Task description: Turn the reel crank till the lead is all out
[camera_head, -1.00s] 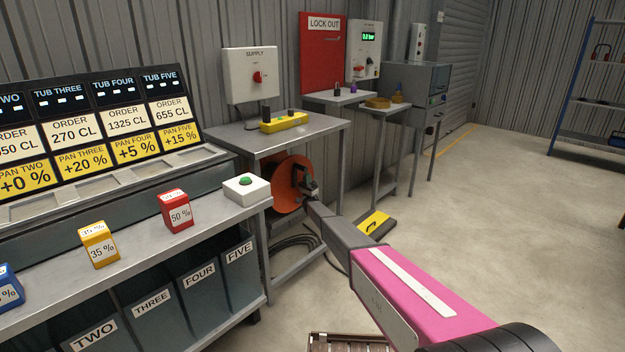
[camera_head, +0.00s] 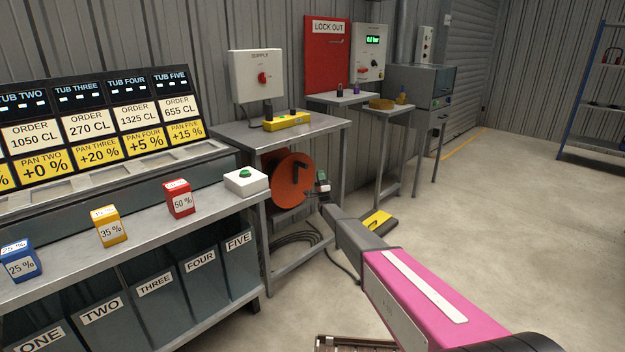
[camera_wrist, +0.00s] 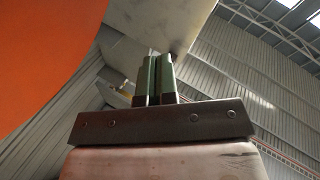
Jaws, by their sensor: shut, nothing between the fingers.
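The orange reel (camera_head: 287,192) hangs under the grey bench at the middle of the head view. A dark crank (camera_head: 299,170) shows on its face. My gripper (camera_head: 321,180) is just right of the reel's face; a small gap seems to lie between it and the crank. In the wrist view my gripper's green fingers (camera_wrist: 155,75) are pressed together with nothing between them. The orange reel (camera_wrist: 40,50) fills the upper left there, and no crank can be made out.
A grey bench (camera_head: 235,131) stands above the reel, with a yellow socket strip (camera_head: 287,121) on it. A white box with a green button (camera_head: 246,181) sits on the nearer counter's corner. A yellow and black item (camera_head: 377,220) lies on the floor. Open floor spreads right.

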